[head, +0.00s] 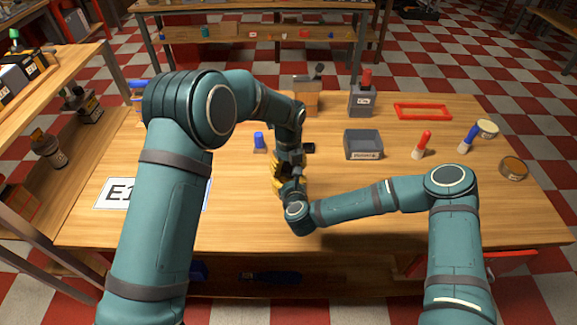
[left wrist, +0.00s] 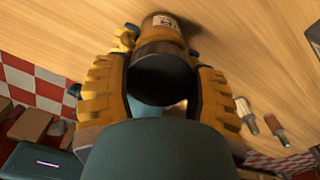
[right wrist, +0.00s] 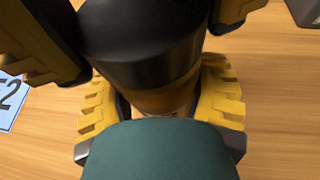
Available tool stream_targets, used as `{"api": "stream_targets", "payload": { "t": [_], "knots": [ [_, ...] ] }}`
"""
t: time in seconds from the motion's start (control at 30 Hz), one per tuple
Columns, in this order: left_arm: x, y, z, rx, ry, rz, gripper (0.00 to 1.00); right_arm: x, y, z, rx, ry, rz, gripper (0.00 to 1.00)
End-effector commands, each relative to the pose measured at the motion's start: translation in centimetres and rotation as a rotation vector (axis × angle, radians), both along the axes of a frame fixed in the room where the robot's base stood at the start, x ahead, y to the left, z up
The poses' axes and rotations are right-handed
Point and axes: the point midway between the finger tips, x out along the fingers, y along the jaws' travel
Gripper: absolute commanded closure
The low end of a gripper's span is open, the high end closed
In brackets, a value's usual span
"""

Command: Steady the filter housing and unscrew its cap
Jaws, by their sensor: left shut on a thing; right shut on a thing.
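The filter housing has an amber-brown body and a black cap. In the left wrist view the cap (left wrist: 162,75) is between the two yellow fingers of my left gripper (left wrist: 158,88), and the labelled body (left wrist: 163,32) shows beyond it. In the right wrist view the cap (right wrist: 140,45) is at the top and the body (right wrist: 165,97) is between the fingers of my right gripper (right wrist: 160,108). Both grippers are shut on it, left on the cap, right on the body. In the head view my left gripper (head: 289,165) and right gripper (head: 284,186) mostly hide the housing.
A blue-topped item (head: 260,141) is close to my left gripper. The front right table is clear.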

Motion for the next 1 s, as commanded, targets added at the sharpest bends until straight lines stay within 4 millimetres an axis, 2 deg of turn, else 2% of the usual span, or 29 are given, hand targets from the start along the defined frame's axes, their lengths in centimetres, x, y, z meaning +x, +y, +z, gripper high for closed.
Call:
{"api": "stream_targets", "payload": {
  "t": [0.3, 0.4, 0.77, 0.8, 0.83, 0.87, 1.0],
  "knots": [
    [0.01, 0.00, 0.06, 0.002, 0.001, 0.431, 0.83, 0.04, 0.01, 0.09, 0.000, -0.002, 0.000, 1.00],
    [0.02, 0.00, 0.07, 0.002, 0.001, 0.521, 0.83, 0.03, 0.01, 0.08, 0.000, -0.002, 0.000, 1.00],
    [0.02, -0.02, 0.08, 0.001, 0.000, 0.559, 0.83, 0.03, 0.00, 0.06, 0.000, -0.001, 0.000, 1.00],
    [0.02, -0.02, 0.08, 0.001, 0.000, 0.558, 0.23, 0.03, 0.00, 0.06, 0.000, -0.001, 0.000, 1.00],
    [0.02, -0.01, 0.08, 0.001, 0.000, 0.558, 0.13, 0.03, 0.00, 0.06, 0.000, -0.001, 0.000, 1.00],
    [0.02, -0.02, 0.08, 0.001, 0.000, 0.558, 0.10, 0.03, 0.01, 0.07, 0.000, -0.002, 0.000, 1.00],
    [0.02, -0.01, 0.08, 0.001, 0.000, 0.557, 0.10, 0.03, 0.02, 0.07, 0.000, -0.002, 0.000, 1.00]
  ]
}}
